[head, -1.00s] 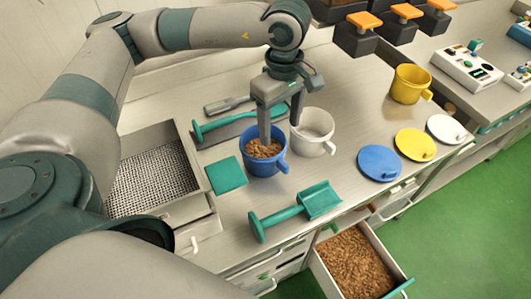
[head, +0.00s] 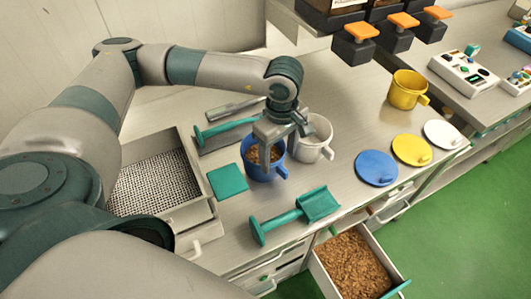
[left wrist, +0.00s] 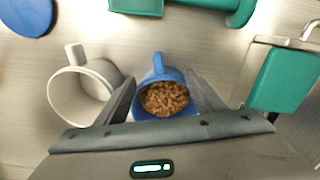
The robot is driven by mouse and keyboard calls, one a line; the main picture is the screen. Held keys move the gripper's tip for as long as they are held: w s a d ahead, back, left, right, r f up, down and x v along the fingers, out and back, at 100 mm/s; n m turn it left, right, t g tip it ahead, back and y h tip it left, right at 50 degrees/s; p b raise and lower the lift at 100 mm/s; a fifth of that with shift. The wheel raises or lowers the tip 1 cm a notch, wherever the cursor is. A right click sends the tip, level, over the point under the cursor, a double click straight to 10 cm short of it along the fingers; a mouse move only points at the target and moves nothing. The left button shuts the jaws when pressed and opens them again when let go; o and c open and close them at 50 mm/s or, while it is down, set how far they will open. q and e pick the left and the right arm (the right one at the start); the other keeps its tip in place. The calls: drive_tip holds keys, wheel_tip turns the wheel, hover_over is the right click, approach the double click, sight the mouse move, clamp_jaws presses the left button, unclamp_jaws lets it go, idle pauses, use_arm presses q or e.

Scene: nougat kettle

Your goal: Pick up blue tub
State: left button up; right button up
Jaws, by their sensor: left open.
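The blue tub (head: 262,174) stands upright on the metal counter, with brown nuggets inside and its handle toward the lower right. In the left wrist view the blue tub (left wrist: 158,66) shows between my two fingers, its handle pointing up in the picture. My left gripper (head: 274,145) is open and low over the blue tub, pointing down. In the wrist view one finger of the left gripper (left wrist: 162,98) is on each side of the tub's opening. The fingertips are partly hidden, and I cannot tell whether they touch the tub. My right gripper is not in view.
A white tub (head: 316,140) stands close beside the blue tub, at its right. A teal scoop (head: 295,213) and teal square (head: 227,181) lie nearby. Blue (head: 377,168), yellow (head: 411,150) and white lids (head: 444,134) lie right, below a yellow tub (head: 408,91). An open drawer (head: 320,270) holds nuggets.

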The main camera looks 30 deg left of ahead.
sight(278, 164)
use_arm(q)
wheel_tip(278, 164, down, 5)
drive_tip(key=shift+r+p, duration=0.2)
drive_tip(key=shift+p, duration=0.7)
drive_tip(key=shift+f, duration=0.55)
clamp_jaws()
